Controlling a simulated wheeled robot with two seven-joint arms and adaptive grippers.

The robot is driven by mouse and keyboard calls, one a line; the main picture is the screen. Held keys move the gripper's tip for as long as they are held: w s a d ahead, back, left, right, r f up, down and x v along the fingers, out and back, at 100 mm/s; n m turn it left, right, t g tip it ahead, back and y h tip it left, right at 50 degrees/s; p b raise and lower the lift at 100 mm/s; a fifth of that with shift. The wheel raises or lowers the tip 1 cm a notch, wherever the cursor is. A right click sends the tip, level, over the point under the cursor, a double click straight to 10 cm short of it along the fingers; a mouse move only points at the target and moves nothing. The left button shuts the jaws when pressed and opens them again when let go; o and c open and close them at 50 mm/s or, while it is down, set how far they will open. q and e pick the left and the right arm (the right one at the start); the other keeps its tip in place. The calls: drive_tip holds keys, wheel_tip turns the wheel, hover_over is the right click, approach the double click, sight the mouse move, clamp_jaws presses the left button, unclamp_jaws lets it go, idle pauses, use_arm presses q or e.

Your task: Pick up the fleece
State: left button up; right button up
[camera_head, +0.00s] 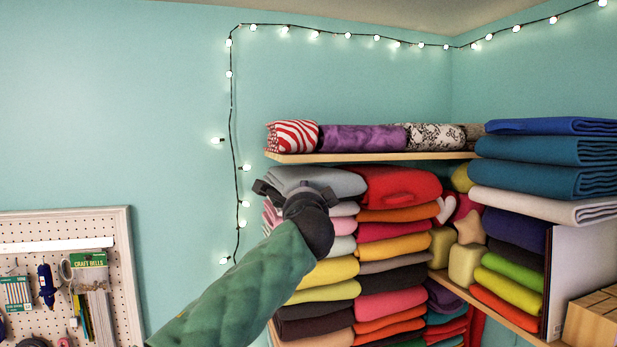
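Folded fabrics in many colours are stacked on shelves; which one is the fleece is not marked. A grey folded fabric (345,183) lies on top of the left stack, next to a red folded fabric (400,183) on the neighbouring stack. My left gripper (297,190), on a green-sleeved arm, is in front of the grey fabric's left part. Its dark fingers are spread apart, and nothing shows between them. The gripper hides part of the grey fabric and the stack below; I cannot tell whether it touches them. My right gripper is not in view.
A wooden shelf (370,157) with rolled fabrics is just above the left stacks. Blue and white folded fabrics (550,180) stick out at the right, above a white panel (583,260) and wooden box (597,320). A pegboard (125,270) hangs at left.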

use_arm(q)
drive_tip(key=shift+w, duration=0.5)
clamp_jaws()
drive_tip(key=shift+r, duration=0.1)
